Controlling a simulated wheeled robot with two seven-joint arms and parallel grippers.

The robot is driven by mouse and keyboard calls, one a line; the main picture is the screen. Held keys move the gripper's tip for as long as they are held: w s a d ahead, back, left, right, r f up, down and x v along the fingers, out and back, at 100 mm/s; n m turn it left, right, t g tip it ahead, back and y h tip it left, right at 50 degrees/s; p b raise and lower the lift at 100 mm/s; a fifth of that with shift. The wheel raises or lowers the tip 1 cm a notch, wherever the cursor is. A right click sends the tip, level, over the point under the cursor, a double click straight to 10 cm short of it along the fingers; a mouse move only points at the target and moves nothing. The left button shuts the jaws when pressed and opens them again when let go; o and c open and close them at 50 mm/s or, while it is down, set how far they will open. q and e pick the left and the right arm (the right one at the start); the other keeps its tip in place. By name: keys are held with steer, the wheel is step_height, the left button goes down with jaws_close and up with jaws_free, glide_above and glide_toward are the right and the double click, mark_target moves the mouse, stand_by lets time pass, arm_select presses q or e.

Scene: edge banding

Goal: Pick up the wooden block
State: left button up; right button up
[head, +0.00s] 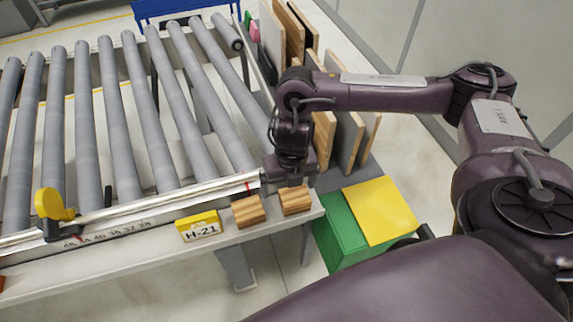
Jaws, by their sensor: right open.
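Two small striped wooden blocks lie on the white ledge in front of the roller conveyor in the head view. One wooden block (248,211) is to the left, beside the yellow H-21 sign. The other wooden block (295,200) is to its right, near the ledge's right end. My right gripper (291,183) points down just above the right block and is open. Its fingertips are small and partly hidden, so I cannot tell whether they touch the block. My left gripper is not in view.
The roller conveyor (116,130) fills the left side. The yellow H-21 sign (199,226) stands left of the blocks. A green box (341,233) with a yellow top (381,208) stands right of the ledge. Upright boards (349,135) stand behind my right arm.

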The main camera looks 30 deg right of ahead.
mark_target(295, 195)
steer(key=shift+s+d+r, duration=0.15)
steer(key=shift+d, duration=0.6)
steer(key=shift+s+d+f, duration=0.15)
steer(key=shift+f, duration=0.95)
steer(key=shift+f+p, duration=0.35)
steer(key=shift+f, duration=0.05)
steer(key=f, duration=0.2)
steer(key=f+p, duration=0.1)
steer(key=shift+w+d+f, duration=0.1)
steer(key=shift+w+f, duration=0.1)
steer(key=shift+f, duration=0.5)
steer(key=c, duration=1.1)
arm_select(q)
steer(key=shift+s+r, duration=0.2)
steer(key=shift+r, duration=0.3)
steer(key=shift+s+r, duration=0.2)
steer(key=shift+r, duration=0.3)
arm_select(e)
steer(key=shift+c, duration=0.2)
steer(key=shift+r, duration=0.15)
